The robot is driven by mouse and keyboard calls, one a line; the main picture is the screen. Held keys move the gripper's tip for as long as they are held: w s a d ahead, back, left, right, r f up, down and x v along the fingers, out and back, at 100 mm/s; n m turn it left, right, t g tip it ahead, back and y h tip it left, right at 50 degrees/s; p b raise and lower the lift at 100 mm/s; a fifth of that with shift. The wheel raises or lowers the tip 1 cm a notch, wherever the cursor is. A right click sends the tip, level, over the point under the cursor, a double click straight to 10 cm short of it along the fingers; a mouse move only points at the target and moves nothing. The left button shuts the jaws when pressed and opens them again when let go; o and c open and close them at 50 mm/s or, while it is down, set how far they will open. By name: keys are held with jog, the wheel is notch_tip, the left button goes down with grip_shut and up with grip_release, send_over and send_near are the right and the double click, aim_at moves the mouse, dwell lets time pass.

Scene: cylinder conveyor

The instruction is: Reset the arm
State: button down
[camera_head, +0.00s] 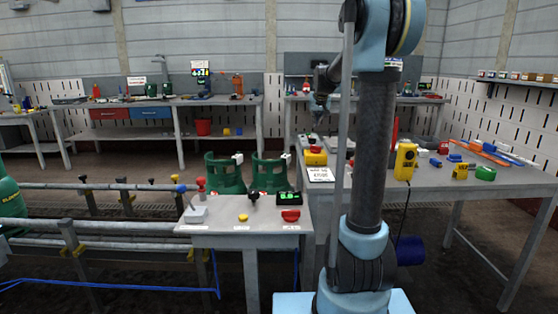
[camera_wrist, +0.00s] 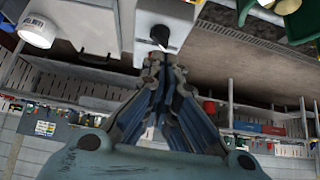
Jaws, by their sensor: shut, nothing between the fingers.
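My arm rises at the right of the head view and bends over at the top. My gripper (camera_head: 319,108) hangs from it, dark and small, in front of the back workbench. In the wrist view my gripper (camera_wrist: 162,62) has its fingers together, with nothing held between them. Past the fingertips in that view is a pale box (camera_wrist: 165,17) with a black knob (camera_wrist: 160,36). I cannot tell whether the fingertips are touching it.
A small control table (camera_head: 226,228) stands left of my arm, with green gas cylinders (camera_head: 226,174) behind it. A conveyor (camera_head: 110,227) runs to the left. A workbench (camera_head: 440,190) with a yellow device (camera_head: 405,161) and tools is at right. Back benches (camera_head: 180,101) line the wall.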

jog(key=s+f+g, duration=0.2)
jog(key=s+f, duration=0.6)
jog(key=s, duration=0.9)
jog(key=s+f+g, duration=0.2)
jog(key=s+f, duration=0.6)
jog(key=s, duration=1)
jog(key=s+f+g, duration=0.1)
jog(key=s+f, duration=0.7)
jog(key=s, duration=0.9)
jog(key=shift+s+d+g, duration=0.15)
jog(key=shift+s+g, duration=0.05)
jog(key=shift+g, duration=0.2)
jog(key=shift+w+f, duration=0.2)
jog(key=shift+w, duration=0.3)
